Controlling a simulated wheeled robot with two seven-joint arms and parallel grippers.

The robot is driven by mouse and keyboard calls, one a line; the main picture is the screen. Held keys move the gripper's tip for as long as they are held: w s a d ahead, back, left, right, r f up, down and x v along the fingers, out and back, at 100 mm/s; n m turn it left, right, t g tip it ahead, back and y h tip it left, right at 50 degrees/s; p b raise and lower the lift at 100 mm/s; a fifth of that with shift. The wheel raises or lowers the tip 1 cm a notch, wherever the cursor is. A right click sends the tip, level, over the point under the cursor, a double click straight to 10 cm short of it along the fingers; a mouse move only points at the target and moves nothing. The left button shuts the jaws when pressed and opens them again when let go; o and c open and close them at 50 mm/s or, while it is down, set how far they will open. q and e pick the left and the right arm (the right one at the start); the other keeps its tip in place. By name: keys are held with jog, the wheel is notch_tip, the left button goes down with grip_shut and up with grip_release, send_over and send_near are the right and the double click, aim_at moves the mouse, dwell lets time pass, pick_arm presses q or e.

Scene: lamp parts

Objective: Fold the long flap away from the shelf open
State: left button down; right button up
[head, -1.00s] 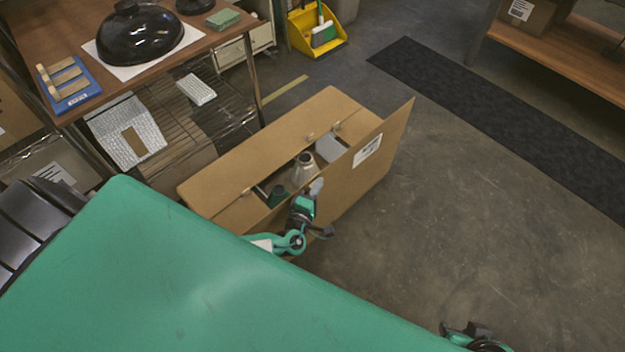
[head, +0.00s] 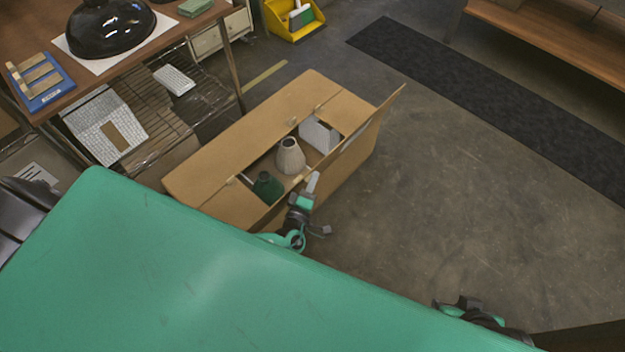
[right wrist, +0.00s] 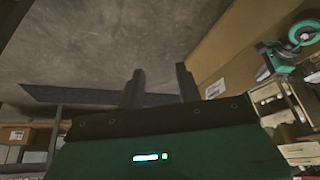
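A cardboard box (head: 235,140) stands on the floor beside the shelf. Its long flap away from the shelf (head: 383,112) stands up steeply along the right side, its far corner sticking out past the box. The opening shows a grey shade (head: 318,134), a beige vase-shaped part (head: 290,156) and a green part (head: 267,187). My left gripper (head: 312,183) is at the near part of that flap's edge; whether its fingers touch the flap or are closed is unclear. My right gripper (right wrist: 160,85) is open and empty, with floor behind it; cardboard (right wrist: 240,45) shows at right.
The shelf (head: 190,45) at left holds a black dome (head: 108,28) and a blue tray (head: 40,82). A yellow dustpan (head: 292,20) is behind the box. Floor right of the box is clear up to a dark mat (head: 480,100).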

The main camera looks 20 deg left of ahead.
pick_arm(q)
jog(key=c, duration=1.6)
grip_release()
